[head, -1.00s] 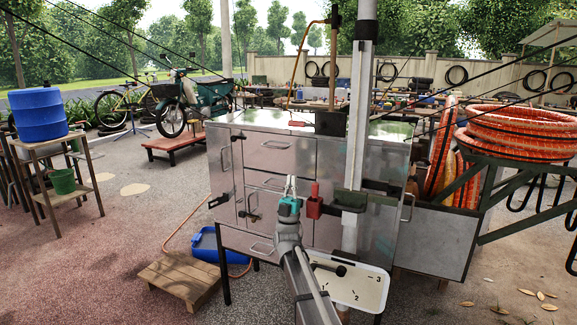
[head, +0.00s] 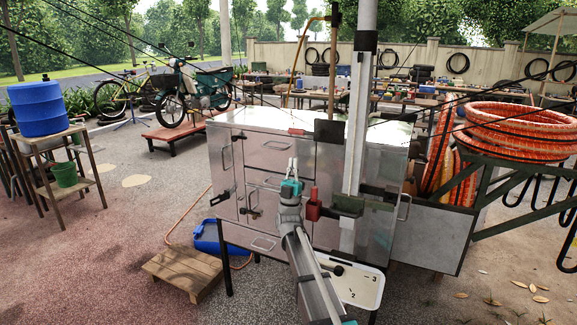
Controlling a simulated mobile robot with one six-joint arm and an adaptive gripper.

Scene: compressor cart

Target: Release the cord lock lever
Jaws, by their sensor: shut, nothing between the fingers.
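The metal compressor cart (head: 262,150) stands in the middle of the head view. A small red-handled lever (head: 297,132) lies at its top front edge, beside a dark block (head: 328,131). A larger upright red handle (head: 313,206) stands on the front, right of my gripper. I cannot tell for certain which is the cord lock lever. My gripper (head: 293,163) is shut and empty, pointing up in front of the drawers and below the small red lever. It appears apart from both red parts. Depth to the cart front is hard to judge.
A grey post (head: 358,120) rises at the cart's right side. A white numbered panel (head: 366,288) with a dark knob is low in front, partly behind my arm. Orange hose coils (head: 515,125) are at right. A wooden step (head: 185,272) and blue tray (head: 208,238) lie at lower left.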

